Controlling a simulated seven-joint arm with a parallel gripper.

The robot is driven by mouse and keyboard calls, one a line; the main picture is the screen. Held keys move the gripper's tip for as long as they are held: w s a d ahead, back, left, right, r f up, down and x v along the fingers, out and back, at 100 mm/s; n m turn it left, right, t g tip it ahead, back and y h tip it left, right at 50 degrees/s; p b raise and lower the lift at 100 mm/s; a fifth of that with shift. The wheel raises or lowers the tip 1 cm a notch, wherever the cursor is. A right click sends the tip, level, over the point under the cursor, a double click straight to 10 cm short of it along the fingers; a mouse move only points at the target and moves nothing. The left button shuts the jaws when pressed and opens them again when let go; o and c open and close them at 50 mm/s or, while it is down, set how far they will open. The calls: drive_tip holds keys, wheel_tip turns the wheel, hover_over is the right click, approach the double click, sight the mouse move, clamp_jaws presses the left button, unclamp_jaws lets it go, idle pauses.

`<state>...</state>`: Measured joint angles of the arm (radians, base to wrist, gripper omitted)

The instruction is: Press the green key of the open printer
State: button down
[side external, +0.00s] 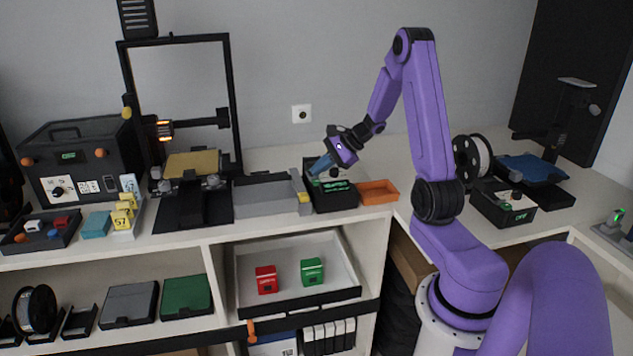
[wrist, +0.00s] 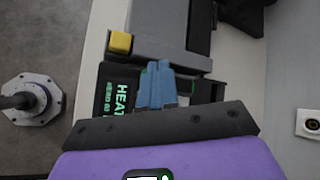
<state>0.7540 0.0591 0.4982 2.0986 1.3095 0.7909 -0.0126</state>
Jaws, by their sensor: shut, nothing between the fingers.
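The open printer (side external: 233,110) has a black upright frame and a gold bed (side external: 193,165), at the left of centre in the side view. A black control box (side external: 340,204) stands to its right, with green lettering that reads "HEAT" in the wrist view (wrist: 116,92). My gripper (side external: 316,171) is over the back left part of this box, its blue fingers together and empty. The fingers also show in the wrist view (wrist: 156,88). A sliver of green (wrist: 143,79) shows beside them; it may be the green key, mostly hidden. I cannot tell whether the fingers touch it.
A grey block with a yellow key (wrist: 120,42) is just left of the control box. An orange tray (side external: 378,191) is to its right. A second printer with a blue bed (side external: 533,168) stands at the far right. The wall is behind.

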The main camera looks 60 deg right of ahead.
sight(320, 181)
drive_tip(key=shift+r, duration=2.5)
drive_tip(key=s+a+r+n+g+y, duration=0.1)
drive_tip(key=s+a+n+g, duration=0.45)
drive_tip(key=a, duration=0.75)
drive_tip(key=s+a+n+g+y, duration=0.1)
drive_tip(key=s+a+n+g, duration=0.1)
drive_tip(key=a+n, duration=0.85)
drive_tip(key=s+a+n+h, duration=0.3)
drive_tip(key=s+a+n, duration=0.1)
drive_tip(key=s+n, duration=0.5)
drive_tip(key=s+a+n+h, duration=0.2)
drive_tip(key=s+a+n, duration=0.2)
drive_tip(key=s+n, duration=0.5)
drive_tip(key=s, duration=0.3)
drive_tip(key=shift+r+h, duration=0.15)
drive_tip(key=shift+h, duration=0.25)
